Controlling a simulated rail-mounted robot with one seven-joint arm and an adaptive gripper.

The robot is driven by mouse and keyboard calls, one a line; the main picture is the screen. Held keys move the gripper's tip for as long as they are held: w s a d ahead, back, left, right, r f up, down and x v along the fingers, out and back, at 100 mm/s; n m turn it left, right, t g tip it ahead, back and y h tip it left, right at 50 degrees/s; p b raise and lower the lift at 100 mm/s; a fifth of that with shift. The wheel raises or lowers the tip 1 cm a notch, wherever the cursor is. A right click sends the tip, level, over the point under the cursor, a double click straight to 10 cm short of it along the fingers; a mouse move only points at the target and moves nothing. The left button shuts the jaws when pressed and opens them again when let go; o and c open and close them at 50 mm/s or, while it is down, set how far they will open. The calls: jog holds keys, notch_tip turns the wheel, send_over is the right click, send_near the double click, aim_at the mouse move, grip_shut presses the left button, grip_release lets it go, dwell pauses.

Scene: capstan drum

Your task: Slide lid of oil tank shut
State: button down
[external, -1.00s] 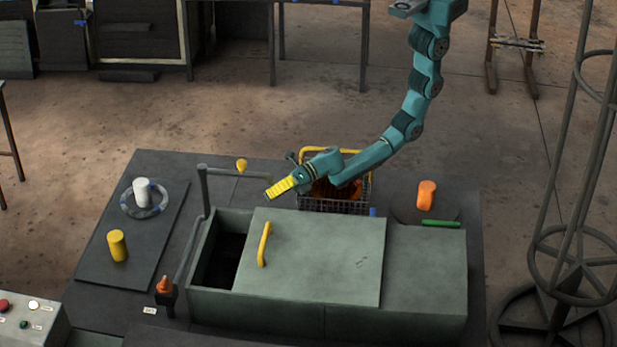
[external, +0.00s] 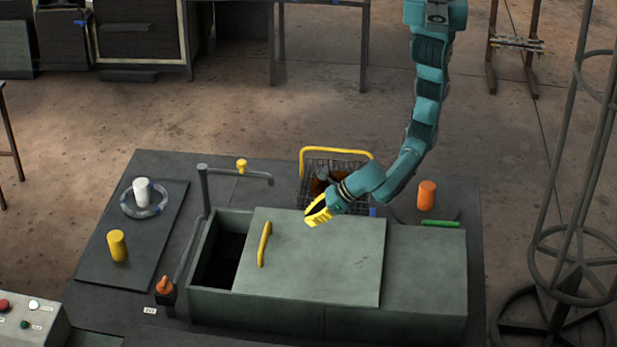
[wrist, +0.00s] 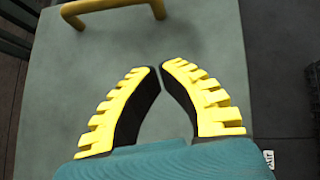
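The grey-green oil tank (external: 260,314) stands on the dark bench. Its flat lid (external: 325,270) covers the middle, leaving a dark opening (external: 224,258) at the left end. A yellow bar handle (external: 264,244) stands near the lid's left edge. My gripper (external: 312,220) is above the lid's back part, right of the handle and apart from it. In the wrist view the lid (wrist: 60,110) fills most of the picture, with the handle (wrist: 118,14) beyond my fingertips. The yellow-and-black fingers curve together, with a small gap between their tips and nothing held.
A wire basket with a yellow handle (external: 336,151) stands behind the tank. A bent pipe (external: 205,190) with a yellow knob rises at the tank's left. An orange cylinder (external: 427,194) stands behind right; yellow (external: 117,245) and white (external: 142,191) cylinders stand left.

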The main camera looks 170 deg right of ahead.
aim_at(275, 235)
jog(key=b+x, duration=0.3)
jog(key=x, duration=0.3)
jog(key=shift+s+d+f, duration=0.1)
jog(key=shift+f, duration=0.3)
jog(key=d, duration=0.1)
jog(key=w+d+b, duration=0.1)
jog(key=d, duration=0.1)
jog(key=shift+d+r, duration=0.2)
jog(key=shift+d, duration=0.1)
jog(key=shift+d+r, duration=0.1)
